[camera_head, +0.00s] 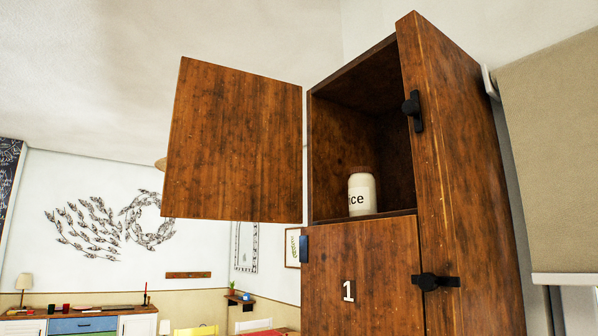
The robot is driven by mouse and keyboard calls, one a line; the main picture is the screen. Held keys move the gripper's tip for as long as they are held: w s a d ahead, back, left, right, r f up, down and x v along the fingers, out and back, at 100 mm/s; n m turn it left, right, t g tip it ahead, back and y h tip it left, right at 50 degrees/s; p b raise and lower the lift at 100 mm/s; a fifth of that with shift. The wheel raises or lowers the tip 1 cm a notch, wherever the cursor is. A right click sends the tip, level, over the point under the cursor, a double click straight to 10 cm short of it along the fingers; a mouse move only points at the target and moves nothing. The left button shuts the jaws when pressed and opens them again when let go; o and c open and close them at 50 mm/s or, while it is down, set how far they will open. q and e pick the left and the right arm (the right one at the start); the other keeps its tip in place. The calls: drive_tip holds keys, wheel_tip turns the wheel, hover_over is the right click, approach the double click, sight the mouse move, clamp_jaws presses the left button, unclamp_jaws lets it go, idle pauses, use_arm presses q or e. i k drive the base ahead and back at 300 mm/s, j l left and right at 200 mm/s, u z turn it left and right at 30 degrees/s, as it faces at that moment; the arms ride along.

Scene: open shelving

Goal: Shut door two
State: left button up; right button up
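A tall brown wooden cabinet (458,170) stands right of centre, its upper compartment open. The upper door (233,140) is swung out to the left, showing a plain face; no number is visible on it. Below it, a second door (340,262) marked "1" is shut, with a black latch (435,282) at its right edge. Another black latch (412,110) sits on the right post by the open compartment. Neither of my grippers is in view.
A white jar (361,193) with a brown lid and lettering ending in "ice" stands inside the open compartment. A beige panel (552,160) is close to the cabinet's right. A sideboard (82,325) stands far back at lower left. The space left of the open door looks clear.

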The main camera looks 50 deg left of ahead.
sight(234, 153)
drive_tip(key=j+z, duration=0.15)
drive_tip(key=j, duration=0.6)
drive_tip(key=j+z, duration=0.1)
drive_tip(key=j, duration=0.65)
drive_tip(key=k+j+z, duration=0.15)
drive_tip(key=j, duration=0.6)
